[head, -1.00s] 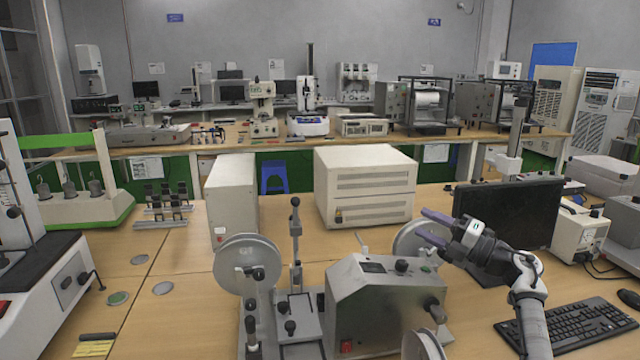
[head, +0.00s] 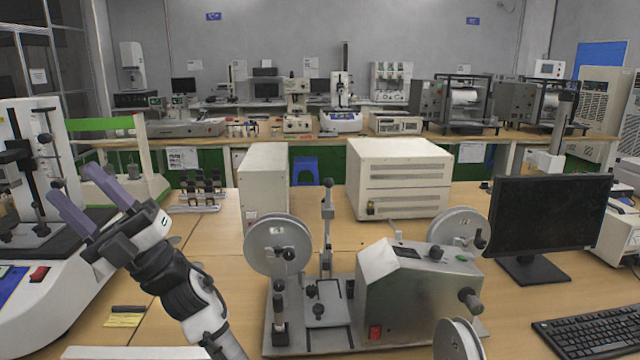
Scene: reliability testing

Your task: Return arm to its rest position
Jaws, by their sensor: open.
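My gripper (head: 82,198) is at the left of the head view, on the end of my arm, which rises from the bottom edge. Its two purple-grey fingers point up and to the left and stand apart, with nothing between them. The gripper appears in front of the white testing machine (head: 40,295) and hides part of it. I cannot tell the exact distance between them.
A metal reel machine (head: 405,300) with several discs stands on the wooden table in the middle. Beige boxes (head: 398,180) stand behind it. A monitor (head: 540,215) and keyboard (head: 590,335) are at the right. A yellow pad (head: 124,320) lies at the front left. Bare table shows beside my arm.

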